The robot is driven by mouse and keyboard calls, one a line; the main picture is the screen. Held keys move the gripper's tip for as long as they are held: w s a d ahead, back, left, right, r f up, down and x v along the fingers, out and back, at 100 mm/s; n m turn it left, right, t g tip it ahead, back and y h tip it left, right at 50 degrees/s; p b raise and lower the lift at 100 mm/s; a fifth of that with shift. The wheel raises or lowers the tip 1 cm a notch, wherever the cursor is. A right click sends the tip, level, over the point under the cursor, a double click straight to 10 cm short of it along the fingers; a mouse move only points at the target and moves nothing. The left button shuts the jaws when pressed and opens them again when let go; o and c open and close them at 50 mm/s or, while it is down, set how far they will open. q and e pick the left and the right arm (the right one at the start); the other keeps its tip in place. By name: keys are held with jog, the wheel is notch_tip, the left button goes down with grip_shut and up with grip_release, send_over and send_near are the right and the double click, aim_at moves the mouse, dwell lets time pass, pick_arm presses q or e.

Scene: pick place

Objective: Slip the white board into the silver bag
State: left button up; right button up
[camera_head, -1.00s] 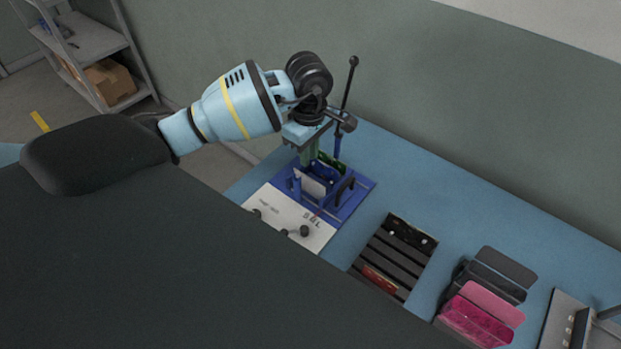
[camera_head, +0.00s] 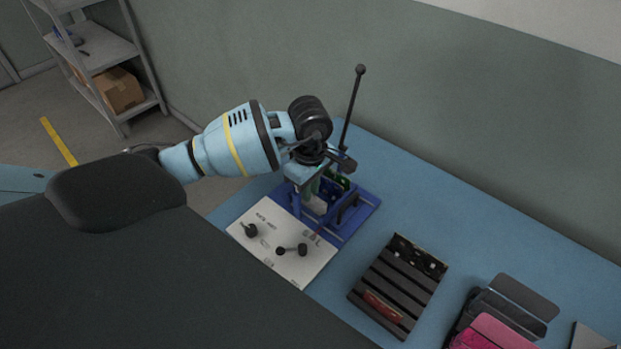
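My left gripper (camera_head: 312,186) points down over the blue test fixture (camera_head: 352,222) on the table. Its fingertips are small and partly hidden, so I cannot tell whether they are open or shut. A pale, whitish panel (camera_head: 318,205), perhaps the white board, stands in the fixture right at the fingertips; whether they touch it is unclear. A dark grey, open-topped pouch or bin (camera_head: 508,304) at the lower right may be the silver bag; no clearly silver bag shows. My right gripper is not in view.
A white panel with black knobs (camera_head: 270,255) adjoins the fixture in front. A slotted dark rack (camera_head: 372,283) holds a red board (camera_head: 383,307). A pink pouch or bin (camera_head: 492,334) lies at the lower right. A thin black lever (camera_head: 352,105) rises beside the gripper. Blue table behind the rack is clear.

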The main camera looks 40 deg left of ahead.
pick_arm(q)
jog(key=shift+c, duration=1.1)
grip_shut()
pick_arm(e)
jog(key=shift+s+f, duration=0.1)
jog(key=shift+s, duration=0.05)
pick_arm(q)
jog(key=shift+r, duration=0.4)
jog(key=shift+r+p, duration=0.45)
jog(key=shift+r, duration=0.1)
jog(key=shift+r+p, duration=0.8)
jog(key=shift+r, duration=1.8)
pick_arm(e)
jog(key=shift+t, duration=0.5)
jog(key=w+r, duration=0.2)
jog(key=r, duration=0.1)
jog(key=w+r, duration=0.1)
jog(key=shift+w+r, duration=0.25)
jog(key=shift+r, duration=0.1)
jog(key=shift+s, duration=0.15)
